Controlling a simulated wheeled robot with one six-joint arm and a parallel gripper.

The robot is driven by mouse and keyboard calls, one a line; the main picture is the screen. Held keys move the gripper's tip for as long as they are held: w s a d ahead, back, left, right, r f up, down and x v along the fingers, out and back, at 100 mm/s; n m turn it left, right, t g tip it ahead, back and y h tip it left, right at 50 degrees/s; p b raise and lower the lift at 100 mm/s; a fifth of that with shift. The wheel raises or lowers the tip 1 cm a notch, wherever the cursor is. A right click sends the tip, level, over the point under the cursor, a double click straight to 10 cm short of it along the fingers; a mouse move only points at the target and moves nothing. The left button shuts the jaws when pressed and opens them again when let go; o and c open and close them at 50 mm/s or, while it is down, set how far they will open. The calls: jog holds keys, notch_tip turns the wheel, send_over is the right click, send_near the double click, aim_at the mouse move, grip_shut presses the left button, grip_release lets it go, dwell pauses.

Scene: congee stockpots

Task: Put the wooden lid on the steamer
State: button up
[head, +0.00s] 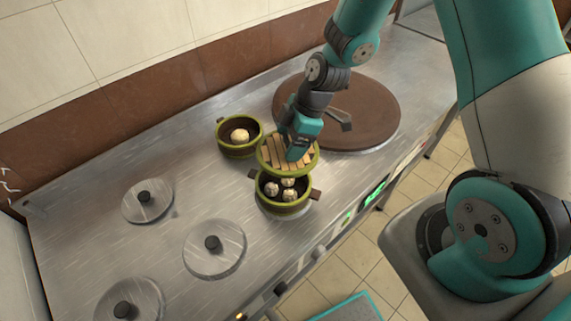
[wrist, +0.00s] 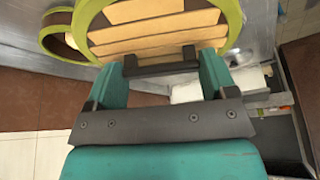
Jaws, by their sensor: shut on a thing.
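The wooden lid (head: 271,153) is round, with light slats and a green rim. My gripper (head: 296,152) is shut on the lid's dark handle, which shows between the fingers in the wrist view (wrist: 161,61). The lid (wrist: 150,22) fills the top of the wrist view. In the head view the lid is above and slightly behind the steamer (head: 283,205), overlapping its back edge; I cannot tell the gap between them. The steamer is a green-rimmed basket with brown side handles, open at the front, with several pale buns inside.
A second green basket (head: 238,151) with a bun stands behind and left. A large brown round cover (head: 370,112) lies at the back right. Steel lids with black knobs (head: 214,249) lie at the front left of the steel counter (head: 90,235). The counter's front edge runs close by the steamer.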

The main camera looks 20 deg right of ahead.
aim_at(282, 156)
jog(key=f+n, duration=0.1)
jog(key=a+n+g+b, duration=0.1)
jog(key=shift+s+a+f+n, duration=0.1)
jog(key=shift+s+f+n, duration=0.1)
jog(key=shift+f+n, duration=0.15)
jog(key=n, duration=0.1)
jog(key=a+n+g+b, duration=0.1)
jog(key=shift+s+f+n, duration=0.1)
jog(key=shift+s+n, duration=0.25)
jog(key=shift+s, duration=0.05)
jog(key=shift+f+b, duration=2.05)
jog(key=shift+f, duration=0.75)
jog(key=shift+d, duration=0.2)
jog(key=shift+f+b, duration=0.5)
jog(key=shift+f, duration=0.05)
jog(key=o, duration=0.6)
jog(key=shift+o, duration=0.2)
jog(key=shift+r, duration=0.1)
jog(key=shift+p+v, duration=3.8)
jog(key=shift+v, duration=1.7)
